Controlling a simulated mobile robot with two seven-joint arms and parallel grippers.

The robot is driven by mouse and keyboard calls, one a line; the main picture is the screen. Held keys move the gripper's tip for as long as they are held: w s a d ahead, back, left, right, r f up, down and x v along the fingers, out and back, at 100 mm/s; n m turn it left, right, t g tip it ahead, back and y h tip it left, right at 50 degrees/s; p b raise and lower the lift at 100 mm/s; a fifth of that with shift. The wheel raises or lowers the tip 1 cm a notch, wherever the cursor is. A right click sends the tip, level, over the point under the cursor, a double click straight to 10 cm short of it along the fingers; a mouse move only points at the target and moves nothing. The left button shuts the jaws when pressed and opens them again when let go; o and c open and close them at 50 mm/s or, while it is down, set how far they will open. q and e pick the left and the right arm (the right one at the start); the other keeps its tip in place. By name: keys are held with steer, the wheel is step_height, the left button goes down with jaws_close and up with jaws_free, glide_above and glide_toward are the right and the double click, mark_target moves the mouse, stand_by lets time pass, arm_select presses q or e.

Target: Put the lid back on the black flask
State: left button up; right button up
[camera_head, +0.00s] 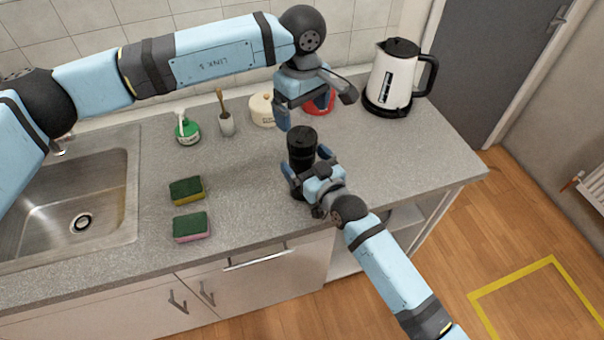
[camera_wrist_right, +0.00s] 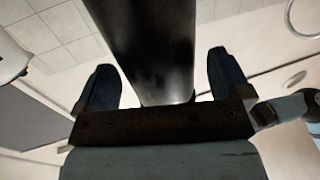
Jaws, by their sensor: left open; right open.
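The black flask (camera_head: 302,147) stands upright on the grey counter. Its top end is black and looks capped, but I cannot clearly tell the lid from the body; no separate lid shows elsewhere. My right gripper (camera_head: 306,164) is open, with its fingers on either side of the flask. In the right wrist view the dark flask body (camera_wrist_right: 150,45) rises between the spread fingers (camera_wrist_right: 162,82), with gaps at both sides. My left gripper (camera_head: 316,106) is open and empty, above and behind the flask top.
A red object (camera_head: 320,103) is partly hidden behind my left gripper. Two sponges (camera_head: 187,190) lie near the sink (camera_head: 118,200).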

steer(key=shift+w+a, duration=0.3)
steer(key=shift+w, duration=0.15)
jaws_close()
arm_select(q)
steer(key=n, duration=0.6)
steer(key=shift+n, duration=0.3)
steer(key=n, duration=1.6)
steer(key=shift+n, duration=0.3)
steer(key=n, duration=0.3)
steer(key=shift+n, duration=0.4)
